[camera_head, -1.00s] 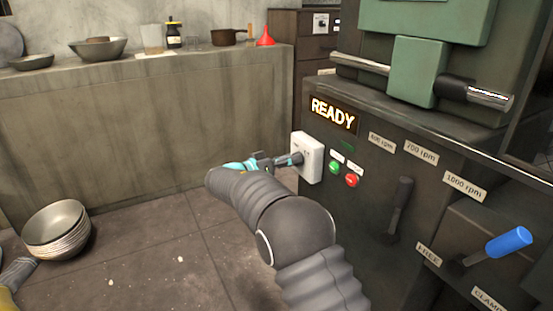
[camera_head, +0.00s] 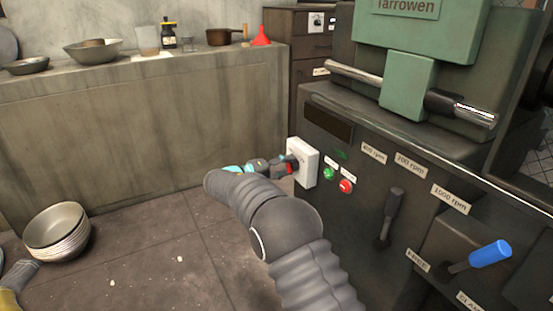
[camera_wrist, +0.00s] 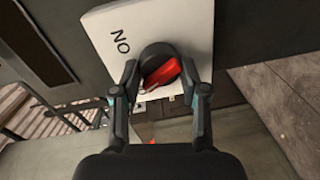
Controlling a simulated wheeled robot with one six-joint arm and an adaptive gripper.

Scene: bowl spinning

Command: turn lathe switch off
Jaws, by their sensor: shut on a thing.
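The lathe switch is a white box (camera_head: 304,162) on the left front of the dark lathe cabinet. In the wrist view its white plate (camera_wrist: 190,25) bears the word "ON" and a round black knob with a red handle (camera_wrist: 162,75). My gripper (camera_wrist: 160,82) has its two fingers on either side of the knob and is shut on it. In the head view my gripper (camera_head: 278,166) reaches the box from the left, hiding most of the knob. The display panel (camera_head: 328,121) above the switch is dark.
A green button (camera_head: 328,173) and a red button (camera_head: 346,186) sit right of the switch. A black lever (camera_head: 390,215) and a blue-handled lever (camera_head: 489,254) stick out farther right. Stacked bowls (camera_head: 57,230) stand on the floor at left, before a counter (camera_head: 130,125).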

